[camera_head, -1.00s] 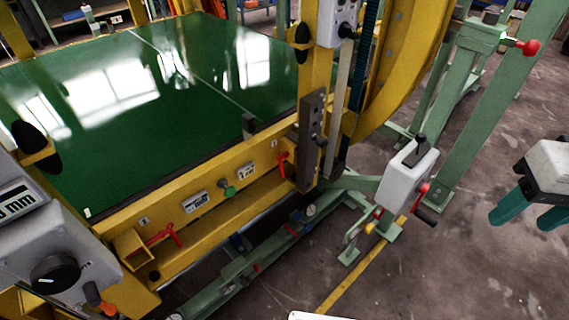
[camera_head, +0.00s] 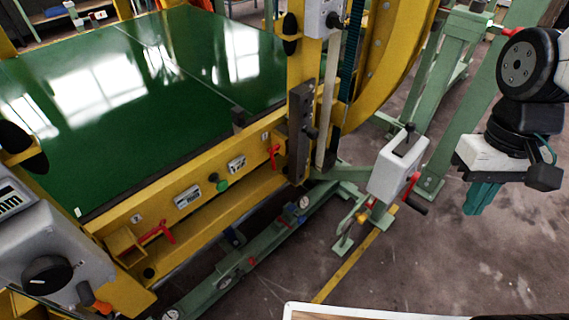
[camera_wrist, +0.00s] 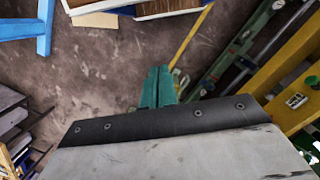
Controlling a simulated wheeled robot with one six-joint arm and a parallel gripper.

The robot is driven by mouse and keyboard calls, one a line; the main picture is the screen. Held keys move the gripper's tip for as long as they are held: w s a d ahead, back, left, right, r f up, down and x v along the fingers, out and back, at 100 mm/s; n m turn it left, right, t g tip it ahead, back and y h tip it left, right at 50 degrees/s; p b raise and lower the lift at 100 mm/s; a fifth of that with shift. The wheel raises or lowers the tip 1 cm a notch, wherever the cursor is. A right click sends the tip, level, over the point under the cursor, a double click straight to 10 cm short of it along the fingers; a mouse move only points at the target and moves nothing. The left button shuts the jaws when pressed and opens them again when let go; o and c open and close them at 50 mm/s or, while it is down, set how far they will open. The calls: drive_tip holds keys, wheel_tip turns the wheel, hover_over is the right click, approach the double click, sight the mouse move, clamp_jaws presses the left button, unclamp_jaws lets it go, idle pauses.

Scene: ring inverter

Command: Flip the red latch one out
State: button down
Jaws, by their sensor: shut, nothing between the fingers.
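Two red latches sit on the yellow frame below the green panel in the head view. One red latch (camera_head: 274,157) is at the right, near the dark upright. The other red latch (camera_head: 157,233) is at the left, beside a yellow bracket, with its handle slanting. Small number plates are near both, but I cannot read which is one. My gripper (camera_head: 478,205) is at the right of the head view, well apart from both latches. Its teal fingers are together and empty; they also show in the wrist view (camera_wrist: 158,85). No latch is clear in the wrist view.
A grey box with a black lever and red handle (camera_head: 398,170) stands between my gripper and the frame. A green knob (camera_head: 222,185) lies between the latches. A green floor beam with gauges (camera_head: 250,255) runs below. Open floor (camera_head: 490,265) lies under my gripper.

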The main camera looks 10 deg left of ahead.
drive_tip(key=w+a+f+t+y, duration=0.15)
drive_tip(key=w+a+f, duration=0.25)
drive_tip(key=w+f, duration=0.55)
drive_tip(key=w+a+f+t, duration=0.25)
drive_tip(key=w+f, duration=0.35)
drive_tip(key=f, duration=0.7)
drive_tip(key=w+a+f+t+y, duration=0.1)
drive_tip(key=w+a+f, duration=0.3)
drive_tip(key=w+f, duration=0.55)
drive_tip(key=s+a+f+m+t+y, duration=0.1)
drive_tip(key=a+f+m+t+y, duration=0.2)
drive_tip(key=a+f+y, duration=0.5)
drive_tip(key=w+a+r+m+t+y, duration=0.2)
drive_tip(key=a+r+m+t+y, duration=0.2)
drive_tip(key=a+r, duration=0.3)
wheel_tip(320, 180, up, 3)
drive_tip(key=shift+f+m+y, duration=0.15)
drive_tip(key=shift+m+y, duration=0.15)
drive_tip(key=shift+y, duration=0.05)
drive_tip(key=shift+w, duration=0.1)
